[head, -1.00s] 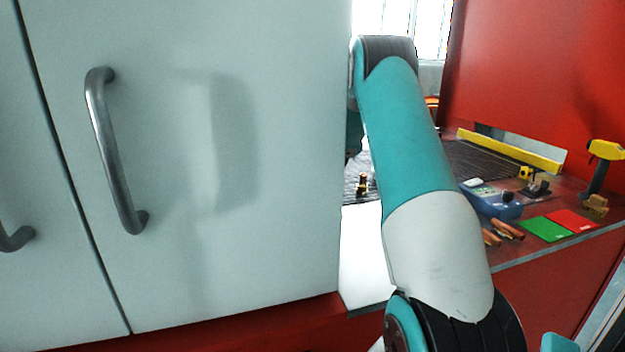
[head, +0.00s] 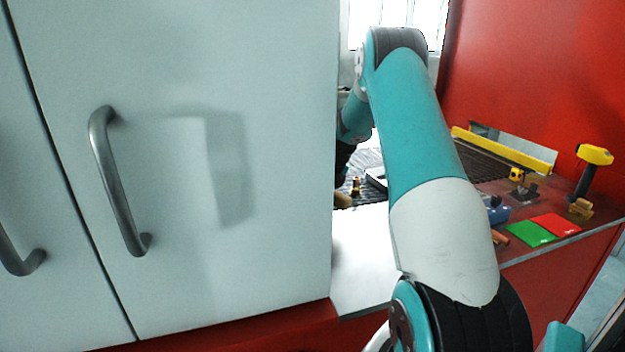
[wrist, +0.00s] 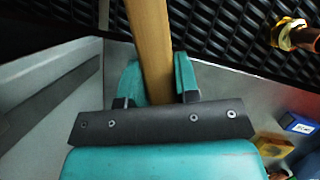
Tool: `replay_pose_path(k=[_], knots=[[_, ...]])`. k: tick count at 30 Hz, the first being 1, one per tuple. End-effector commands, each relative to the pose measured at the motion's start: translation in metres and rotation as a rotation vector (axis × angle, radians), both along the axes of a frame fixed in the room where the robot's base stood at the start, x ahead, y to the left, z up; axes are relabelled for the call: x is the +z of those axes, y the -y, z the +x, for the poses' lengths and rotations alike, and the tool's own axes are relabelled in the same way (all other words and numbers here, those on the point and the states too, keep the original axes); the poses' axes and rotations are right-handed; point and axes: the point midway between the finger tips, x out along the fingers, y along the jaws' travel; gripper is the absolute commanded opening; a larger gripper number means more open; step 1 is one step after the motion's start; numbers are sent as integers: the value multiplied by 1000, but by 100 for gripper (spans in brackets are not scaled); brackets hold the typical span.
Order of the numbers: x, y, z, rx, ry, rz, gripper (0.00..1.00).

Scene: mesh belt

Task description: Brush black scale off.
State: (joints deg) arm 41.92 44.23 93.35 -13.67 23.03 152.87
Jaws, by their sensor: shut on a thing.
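My gripper (wrist: 158,78) is shut on a wooden handle (wrist: 150,40) in the wrist view. The handle runs up out of the top of that view, so its far end, brush or otherwise, is hidden. A brass fitting (wrist: 291,34) stands at the upper right of the wrist view, over a black ribbed mesh, apart from the handle. A small brass piece (head: 355,186) also shows in the head view beside my arm. The cabinet door mostly hides my gripper in the head view. I cannot make out black scale on the brass.
A pale cabinet door (head: 230,270) fills the left. In the wrist view, a blue box (wrist: 300,123) lies lower right.

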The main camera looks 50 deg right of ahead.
Motion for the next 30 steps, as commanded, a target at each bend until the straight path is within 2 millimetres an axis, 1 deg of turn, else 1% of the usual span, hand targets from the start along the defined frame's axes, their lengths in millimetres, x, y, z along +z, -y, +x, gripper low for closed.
replay_pose_path(k=[1, 8, 27, 30], knots=[[9, 0, 0, 1, 1, -1, 7], [23, -1, 1, 1, 1, -1, 7], [25, -1, 1, 2, 1, -1, 7], [28, -1, 1, 2, 1, -1, 7]])
